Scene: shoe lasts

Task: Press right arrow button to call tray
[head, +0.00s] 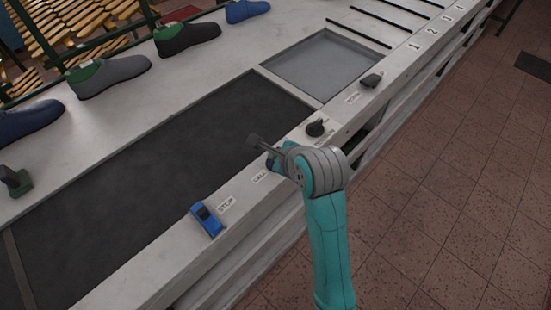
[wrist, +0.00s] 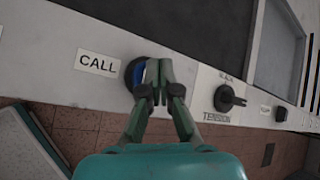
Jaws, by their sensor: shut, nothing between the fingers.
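A round blue button (wrist: 139,73) in a dark housing sits beside the CALL label (wrist: 98,63) in the wrist view. My gripper (wrist: 158,66) is shut and empty, its fingertips over the right part of the button and hiding it. I cannot tell whether they touch it. No arrow mark shows on the visible part. In the head view my arm's end covers most of the button, with the CALL label (head: 259,176) just left of it. A blue control (head: 207,220) stands farther left by the STOP label.
A black TENSION knob (wrist: 227,98) is right of the button. A dark switch (head: 371,80) lies beyond it. A dark belt (head: 150,170) runs behind the controls, with a grey tray-like panel (head: 325,63) to its right. Several shoe lasts stand along the far side.

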